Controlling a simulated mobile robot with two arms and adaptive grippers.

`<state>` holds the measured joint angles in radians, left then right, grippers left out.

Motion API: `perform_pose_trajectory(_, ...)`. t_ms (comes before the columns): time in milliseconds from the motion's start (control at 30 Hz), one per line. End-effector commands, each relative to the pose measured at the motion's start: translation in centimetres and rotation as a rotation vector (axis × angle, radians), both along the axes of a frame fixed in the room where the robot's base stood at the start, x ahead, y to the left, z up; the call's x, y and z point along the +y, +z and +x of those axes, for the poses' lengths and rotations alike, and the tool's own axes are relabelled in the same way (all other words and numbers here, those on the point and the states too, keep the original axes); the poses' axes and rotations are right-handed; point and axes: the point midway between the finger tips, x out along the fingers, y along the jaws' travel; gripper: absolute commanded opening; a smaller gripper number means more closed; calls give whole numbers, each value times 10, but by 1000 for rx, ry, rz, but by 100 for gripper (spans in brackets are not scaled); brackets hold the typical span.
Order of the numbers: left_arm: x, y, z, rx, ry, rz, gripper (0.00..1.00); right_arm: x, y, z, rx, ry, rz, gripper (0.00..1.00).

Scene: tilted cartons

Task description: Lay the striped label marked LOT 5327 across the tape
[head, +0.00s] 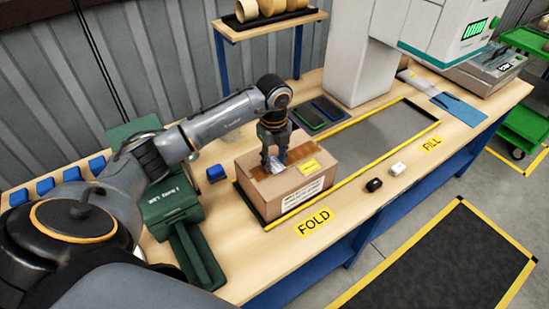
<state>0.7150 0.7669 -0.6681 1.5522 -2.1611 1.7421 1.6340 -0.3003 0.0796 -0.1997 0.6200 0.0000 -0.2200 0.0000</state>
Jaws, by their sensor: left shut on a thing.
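A brown carton (250,189) stands on the bench inside the outlined FOLD area. A darker brown strip of tape (302,188) shows on its top, partly hidden by my gripper. My left gripper (274,163) is over the carton top, pointing down, and is shut on a small pale, bluish piece that looks like the label. Its stripes and any LOT number are too small to read, and I cannot tell whether it touches the tape. A yellow sticker (308,167) lies on the carton top to the right. My right gripper is not in view.
A green tape dispenser (172,200) stands left of the carton, with a blue block (216,174) between. Black and white small items (374,185) lie near the front edge. A machine column (352,55) rises behind. The grey FILL area (385,130) is clear.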

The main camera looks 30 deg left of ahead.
Motion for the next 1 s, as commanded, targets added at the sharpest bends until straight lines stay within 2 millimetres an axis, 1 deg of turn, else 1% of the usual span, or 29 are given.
perform_pose_trajectory(133, 0, 0, 0, 0, 0, 0, 28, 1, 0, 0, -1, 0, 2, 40)
perform_pose_trajectory(167, 0, 0, 0, 0, 0, 0, 38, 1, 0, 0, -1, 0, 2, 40)
perform_pose_trajectory(200, 0, 0, 0, 0, 0, 0, 46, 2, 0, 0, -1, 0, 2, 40)
perform_pose_trajectory(267, 0, 0, 0, 0, 0, 0, 59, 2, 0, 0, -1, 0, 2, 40)
perform_pose_trajectory(300, 0, 0, 0, 0, 0, 0, 63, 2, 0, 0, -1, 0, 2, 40)
perform_pose_trajectory(500, 0, 0, 0, 0, 0, 0, 63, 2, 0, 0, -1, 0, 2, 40)
perform_pose_trajectory(533, 0, 0, 0, 0, 0, 0, 67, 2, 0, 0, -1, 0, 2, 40)
perform_pose_trajectory(600, 0, 0, 0, 0, 0, 0, 80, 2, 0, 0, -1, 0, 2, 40)
perform_pose_trajectory(667, 0, 0, 0, 0, 0, 0, 89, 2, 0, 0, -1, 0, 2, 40)
perform_pose_trajectory(1000, 0, 1, 0, 0, 0, 0, 89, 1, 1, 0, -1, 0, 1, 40)
